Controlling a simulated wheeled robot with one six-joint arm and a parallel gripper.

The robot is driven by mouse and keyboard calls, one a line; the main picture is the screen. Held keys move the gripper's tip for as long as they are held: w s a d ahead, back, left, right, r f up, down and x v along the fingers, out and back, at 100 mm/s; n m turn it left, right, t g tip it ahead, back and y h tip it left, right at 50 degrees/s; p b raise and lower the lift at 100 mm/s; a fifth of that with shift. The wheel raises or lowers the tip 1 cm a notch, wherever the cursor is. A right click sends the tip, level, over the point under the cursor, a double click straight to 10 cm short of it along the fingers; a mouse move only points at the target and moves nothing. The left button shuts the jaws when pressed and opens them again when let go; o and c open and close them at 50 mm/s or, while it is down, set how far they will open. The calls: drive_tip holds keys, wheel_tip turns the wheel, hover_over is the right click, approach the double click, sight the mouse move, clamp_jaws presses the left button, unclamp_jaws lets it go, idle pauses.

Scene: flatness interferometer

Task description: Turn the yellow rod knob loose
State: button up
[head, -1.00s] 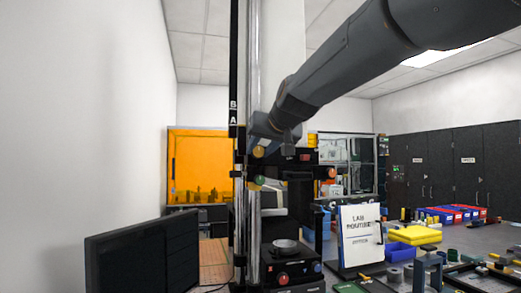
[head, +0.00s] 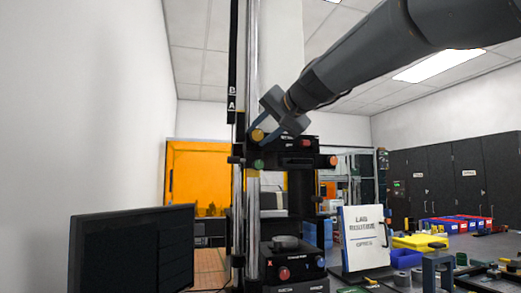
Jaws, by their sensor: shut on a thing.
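The yellow rod knob (head: 257,135) is a small round knob on the upper carriage of the interferometer stand, beside the chrome column (head: 252,60). My gripper (head: 262,132) comes in from the upper right. Part of the knob's rim is hidden by the fingers. A green knob (head: 258,164) sits just below on the same column, and an orange-red knob (head: 333,161) is at the carriage's right end.
A black stage (head: 290,262) with red and blue knobs stands below the carriage. A dark monitor (head: 130,250) is at lower left. A white lab sign (head: 366,238) and a cluttered bench with a yellow tray (head: 420,242) are at right.

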drive_tip(key=m+y+b, duration=0.1)
drive_tip(key=m+b, duration=0.1)
drive_tip(key=b, duration=0.2)
drive_tip(key=f+m+y+b, duration=0.1)
drive_tip(key=m+b, duration=0.2)
drive_tip(key=b, duration=0.1)
drive_tip(key=shift+w+d+t+y, duration=0.1)
drive_tip(key=shift+d+t+y, duration=0.05)
drive_tip(key=shift+t+y, duration=0.2)
drive_tip(key=m+t+y+b, duration=0.1)
drive_tip(key=m+b, duration=0.3)
drive_tip(key=b, duration=0.1)
drive_tip(key=shift+t, duration=0.25)
drive_tip(key=o, duration=1)
drive_tip(key=shift+o, duration=0.2)
drive_tip(key=b+v, duration=0.1)
drive_tip(key=v, duration=0.6)
drive_tip(key=shift+s+d+b, duration=0.25)
drive_tip(key=shift+s+b, duration=0.1)
